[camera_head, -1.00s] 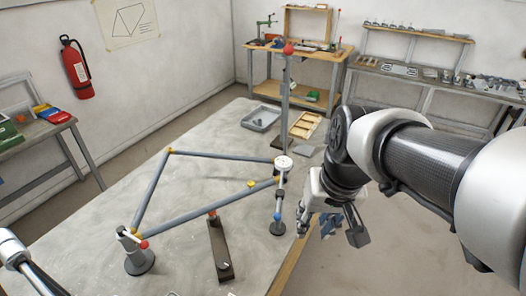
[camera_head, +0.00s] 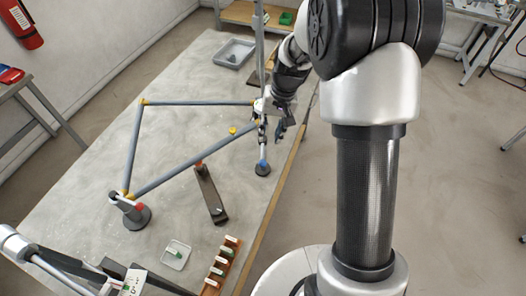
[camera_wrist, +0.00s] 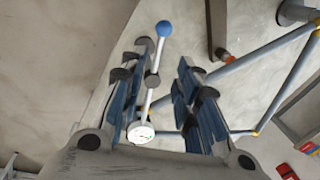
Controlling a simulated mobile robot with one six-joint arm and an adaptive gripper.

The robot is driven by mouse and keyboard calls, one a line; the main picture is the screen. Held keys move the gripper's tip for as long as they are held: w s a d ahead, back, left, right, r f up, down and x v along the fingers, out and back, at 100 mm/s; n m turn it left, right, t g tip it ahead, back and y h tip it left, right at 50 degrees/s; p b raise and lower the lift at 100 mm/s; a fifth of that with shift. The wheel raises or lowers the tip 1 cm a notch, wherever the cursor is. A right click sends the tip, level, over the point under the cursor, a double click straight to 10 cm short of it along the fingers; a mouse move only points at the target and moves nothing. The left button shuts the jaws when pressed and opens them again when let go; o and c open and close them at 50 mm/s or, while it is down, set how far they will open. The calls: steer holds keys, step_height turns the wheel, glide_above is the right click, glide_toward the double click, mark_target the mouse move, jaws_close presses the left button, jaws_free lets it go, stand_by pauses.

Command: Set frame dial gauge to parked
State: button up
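The frame (camera_head: 195,102) of grey tubes with yellow joints stands on the bench. The dial gauge shows in the wrist view as a round white dial (camera_wrist: 140,133) on a thin light rod, with a blue ball (camera_wrist: 163,28) at the far end. In the head view its blue ball (camera_head: 262,164) is low near the bench's right edge, and my gripper partly hides the dial. My gripper (camera_head: 279,126) is beside the gauge at the frame's right corner. In the wrist view my gripper (camera_wrist: 165,58) is open, with the gauge rod between its fingers, nearer the left one; contact is unclear.
A clamp post (camera_head: 135,212) with a red tip holds the left corner. A grey bin (camera_head: 233,53) is behind.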

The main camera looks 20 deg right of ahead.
mark_target(263, 156)
steer(key=f, duration=0.4)
steer(key=a+f, duration=0.1)
steer(key=f, duration=0.2)
steer(key=a+f, duration=0.1)
steer(key=f, duration=0.3)
steer(key=shift+w+f+b, duration=0.3)
steer(key=shift+f+b, duration=0.05)
steer(key=shift+b, duration=0.05)
jaws_close()
